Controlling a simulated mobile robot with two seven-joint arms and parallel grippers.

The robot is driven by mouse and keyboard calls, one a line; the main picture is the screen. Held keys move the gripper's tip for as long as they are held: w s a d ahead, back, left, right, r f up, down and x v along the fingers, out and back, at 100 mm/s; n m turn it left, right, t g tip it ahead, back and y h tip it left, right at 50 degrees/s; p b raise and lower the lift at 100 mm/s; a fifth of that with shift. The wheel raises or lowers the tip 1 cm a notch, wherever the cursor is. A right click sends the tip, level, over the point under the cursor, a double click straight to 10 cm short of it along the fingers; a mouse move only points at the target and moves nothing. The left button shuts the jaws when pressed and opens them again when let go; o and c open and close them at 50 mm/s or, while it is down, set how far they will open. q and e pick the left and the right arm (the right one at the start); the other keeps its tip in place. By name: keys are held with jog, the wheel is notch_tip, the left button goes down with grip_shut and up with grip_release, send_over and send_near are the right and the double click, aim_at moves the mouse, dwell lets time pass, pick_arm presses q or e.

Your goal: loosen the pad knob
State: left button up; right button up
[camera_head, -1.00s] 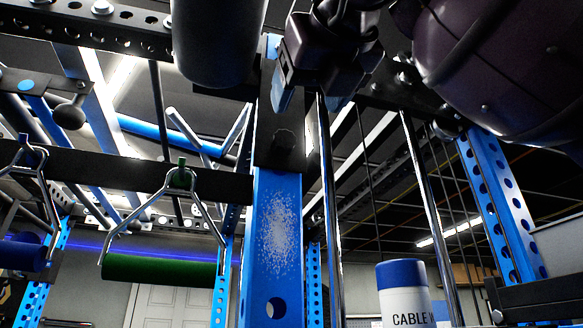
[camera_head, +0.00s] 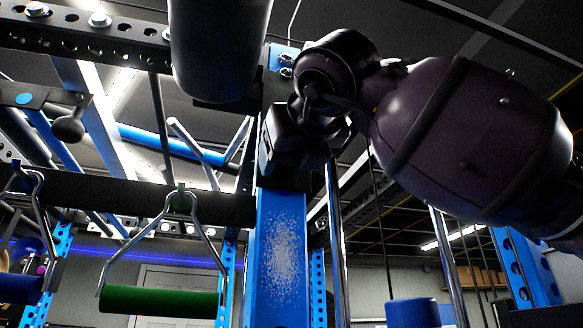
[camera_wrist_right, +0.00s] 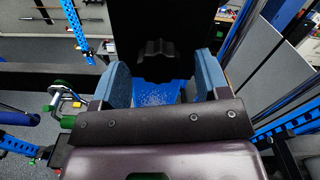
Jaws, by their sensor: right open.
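The pad knob (camera_wrist_right: 158,50) is a small black lobed knob on a black plate (camera_wrist_right: 140,20), seen in the right wrist view. My right gripper (camera_wrist_right: 161,76) is open, with its blue-grey fingers to either side of the knob's line and the knob showing between and beyond them. I cannot tell whether the fingers touch it. In the head view my right gripper (camera_head: 275,155) is in front of the blue upright and hides the knob. A black cylindrical pad (camera_head: 215,45) hangs above left of it. My left gripper is not in view.
The blue upright (camera_head: 277,255) has a worn, speckled patch below the gripper. A green cable handle (camera_head: 160,300) hangs left from a black crossbar (camera_head: 110,195). A blue-capped container (camera_head: 412,312) stands at lower right. Chrome guide rods (camera_head: 448,260) stand to the right.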

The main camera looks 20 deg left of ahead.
jog(key=c, duration=0.7)
jog(key=shift+c, duration=1.2)
jog(key=n, duration=1.2)
jog(key=n+p, duration=0.1)
jog(key=n, duration=2.2)
jog(key=shift+s+a+r+n, duration=0.1)
jog(key=shift+a+r+n, duration=0.1)
jog(key=shift+r+n, duration=0.2)
jog(key=shift+f, duration=0.1)
